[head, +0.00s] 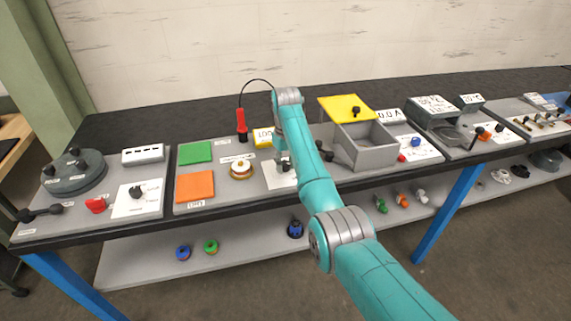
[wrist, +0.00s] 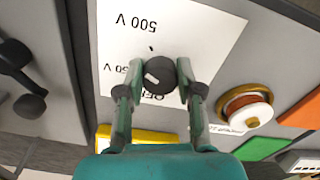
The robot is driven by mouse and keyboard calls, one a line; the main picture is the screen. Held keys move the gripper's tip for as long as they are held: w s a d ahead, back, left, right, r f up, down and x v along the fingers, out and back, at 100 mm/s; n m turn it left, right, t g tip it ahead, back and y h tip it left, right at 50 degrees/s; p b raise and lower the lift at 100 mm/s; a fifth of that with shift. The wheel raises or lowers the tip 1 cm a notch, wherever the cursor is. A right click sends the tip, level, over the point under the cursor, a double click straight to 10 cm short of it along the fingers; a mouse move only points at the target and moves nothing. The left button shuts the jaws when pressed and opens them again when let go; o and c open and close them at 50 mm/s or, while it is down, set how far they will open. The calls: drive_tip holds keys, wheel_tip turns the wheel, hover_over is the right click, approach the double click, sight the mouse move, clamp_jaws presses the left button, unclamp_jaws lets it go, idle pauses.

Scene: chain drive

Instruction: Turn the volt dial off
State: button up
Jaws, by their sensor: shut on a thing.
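The volt dial is a dark round knob (wrist: 159,75) on a white card (wrist: 185,30) marked "500 V", with a second voltage label and an "OFF" label partly hidden by the knob and gripper. A light mark shows on the knob's face. My gripper (wrist: 158,88) has a finger on each side of the knob and is shut on it. In the head view my gripper (head: 285,165) reaches down over the white card (head: 275,181), and my arm hides part of the panel.
A brass-and-white round part (head: 241,170) stands left of the dial, beside green (head: 195,152) and orange (head: 195,187) squares. A red probe (head: 241,125) with a black cable stands behind. A grey box (head: 367,157) with a yellow lid (head: 345,107) is close on the right.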

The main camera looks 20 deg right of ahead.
sight(286, 163)
drive_tip(key=n, duration=0.5)
drive_tip(key=shift+n, duration=0.3)
drive_tip(key=n, duration=0.6)
drive_tip(key=shift+w+d, duration=0.1)
drive_tip(key=shift+w, duration=0.05)
drive_tip(key=n, duration=0.6)
drive_tip(key=shift+w+n, duration=0.1)
drive_tip(key=shift+n, duration=0.2)
drive_tip(key=n, duration=0.5)
drive_tip(key=shift+n, duration=0.3)
drive_tip(key=o, duration=1.2)
drive_tip(key=shift+c, duration=0.2)
drive_tip(key=shift+r, duration=0.1)
wheel_tip(286, 163, up, 7)
drive_tip(key=shift+r, duration=0.15)
